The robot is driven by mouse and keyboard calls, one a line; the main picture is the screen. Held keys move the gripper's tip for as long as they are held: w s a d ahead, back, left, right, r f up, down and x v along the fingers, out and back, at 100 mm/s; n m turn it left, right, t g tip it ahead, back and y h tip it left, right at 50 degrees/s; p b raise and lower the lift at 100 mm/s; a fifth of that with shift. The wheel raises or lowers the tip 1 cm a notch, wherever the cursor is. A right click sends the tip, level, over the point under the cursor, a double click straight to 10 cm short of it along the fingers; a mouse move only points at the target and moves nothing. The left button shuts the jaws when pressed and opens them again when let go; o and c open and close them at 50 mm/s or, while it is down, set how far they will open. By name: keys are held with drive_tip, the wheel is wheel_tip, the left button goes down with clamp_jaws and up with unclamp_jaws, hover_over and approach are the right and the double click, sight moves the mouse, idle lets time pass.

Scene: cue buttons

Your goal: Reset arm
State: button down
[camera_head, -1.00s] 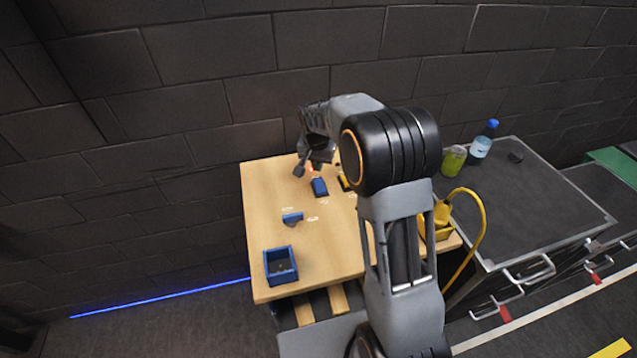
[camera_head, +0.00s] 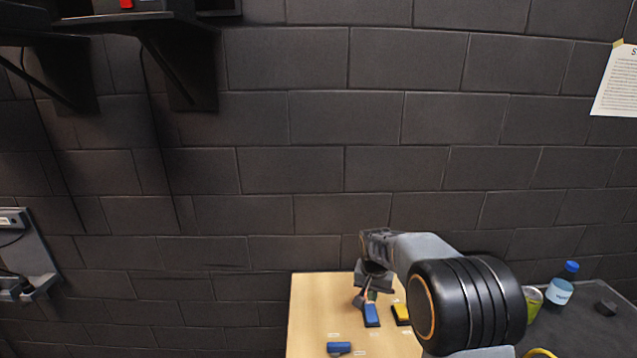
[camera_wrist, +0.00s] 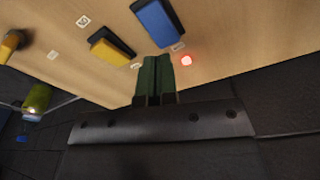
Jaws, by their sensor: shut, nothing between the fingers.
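My gripper (camera_head: 364,299) hangs over the far part of the wooden table (camera_head: 308,315), just behind a blue block-shaped button (camera_head: 371,314). In the wrist view my gripper's green fingers (camera_wrist: 155,62) are together with nothing between them. The blue button (camera_wrist: 157,22) lies just beyond the fingertips there, apart from them. A yellow button (camera_wrist: 112,47) with a dark base sits beside it; it also shows in the head view (camera_head: 401,313), partly behind my arm. A small red glowing spot (camera_wrist: 186,60) is on the table near the blue button.
Another blue piece (camera_head: 339,348) lies nearer on the table. A green can (camera_head: 533,301), a blue-capped bottle (camera_head: 560,287) and a dark small object (camera_head: 606,308) stand on the grey cabinet at right. A dark brick wall (camera_head: 290,170) rises behind the table.

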drive_tip(key=s+r+n+t, duration=0.1)
drive_tip(key=s+r, duration=0.2)
drive_tip(key=s, duration=0.5)
drive_tip(key=s+r+n+t+b, duration=0.1)
drive_tip(key=s+r, duration=0.3)
drive_tip(key=s, duration=0.4)
drive_tip(key=s+r+n+t, duration=0.1)
drive_tip(key=s+r+n, duration=0.1)
drive_tip(key=s, duration=0.6)
drive_tip(key=shift+s+r+t+y, duration=0.15)
drive_tip(key=shift+r+t+y, duration=0.25)
drive_tip(key=shift+r, duration=0.25)
wheel_tip(320, 180, down, 5)
drive_tip(key=w+g+b, duration=0.1)
drive_tip(key=w+b, duration=0.1)
drive_tip(key=b, duration=0.2)
drive_tip(key=w+r+b, duration=0.1)
drive_tip(key=w+b, duration=0.2)
drive_tip(key=w, duration=0.7)
drive_tip(key=w+r+b, duration=0.2)
drive_tip(key=w+b, duration=0.1)
drive_tip(key=w, duration=0.7)
drive_tip(key=shift+r, duration=0.3)
drive_tip(key=shift+w, duration=0.1)
